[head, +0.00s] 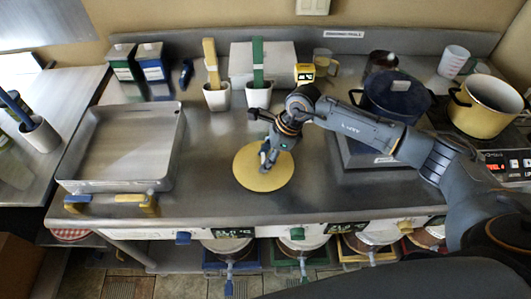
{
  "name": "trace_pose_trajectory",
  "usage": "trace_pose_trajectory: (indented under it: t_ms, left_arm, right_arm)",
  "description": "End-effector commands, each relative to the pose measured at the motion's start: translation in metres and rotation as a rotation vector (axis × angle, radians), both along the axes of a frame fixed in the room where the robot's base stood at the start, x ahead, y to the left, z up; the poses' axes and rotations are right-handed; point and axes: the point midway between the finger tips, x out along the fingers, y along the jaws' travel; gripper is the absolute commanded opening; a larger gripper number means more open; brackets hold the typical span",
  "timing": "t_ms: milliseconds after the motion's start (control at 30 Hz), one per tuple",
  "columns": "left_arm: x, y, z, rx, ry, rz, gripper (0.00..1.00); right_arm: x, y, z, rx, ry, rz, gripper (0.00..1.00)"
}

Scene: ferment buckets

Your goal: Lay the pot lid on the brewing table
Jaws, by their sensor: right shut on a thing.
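The pot lid is a round, pale yellow disc (254,178) at the middle of the steel brewing table (225,203). It appears flat and level. I cannot tell whether it rests on the table or hangs just above it. My right gripper (267,157) comes down over the lid from behind and is shut on it near its centre. The fingers cover the grasped part. A yellow pot (482,121) stands open at the right, with no lid on it. My left gripper is out of view.
White cups (216,99) with coloured tools, cartons (151,66) and a yellow timer (305,73) stand behind. A dark blue pot (372,103) is right of the lid. Bare steel lies around the lid and along the front.

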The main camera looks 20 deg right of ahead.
Motion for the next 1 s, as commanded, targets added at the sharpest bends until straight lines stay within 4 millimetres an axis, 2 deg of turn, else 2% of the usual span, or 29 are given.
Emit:
trace_pose_trajectory:
  t_ms: [267,300,400,800,833,1000]
  left_arm:
    - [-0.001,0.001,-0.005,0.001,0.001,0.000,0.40]
    - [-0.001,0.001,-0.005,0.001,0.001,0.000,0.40]
    - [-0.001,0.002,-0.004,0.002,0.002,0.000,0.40]
    - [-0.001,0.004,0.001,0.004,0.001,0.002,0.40]
    - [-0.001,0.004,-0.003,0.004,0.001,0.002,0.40]
    - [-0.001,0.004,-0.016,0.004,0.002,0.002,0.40]
  right_arm:
    - [0.000,0.000,-0.003,0.001,-0.002,0.001,0.08]
    - [0.000,0.000,-0.004,0.000,0.000,0.001,0.45]
    - [0.000,0.000,-0.002,0.000,0.000,0.000,0.65]
    - [0.000,0.000,0.003,0.000,0.000,0.000,0.65]
    - [0.000,-0.002,0.003,-0.001,-0.002,0.000,0.65]
    - [-0.002,-0.013,0.028,-0.001,-0.006,0.000,0.65]
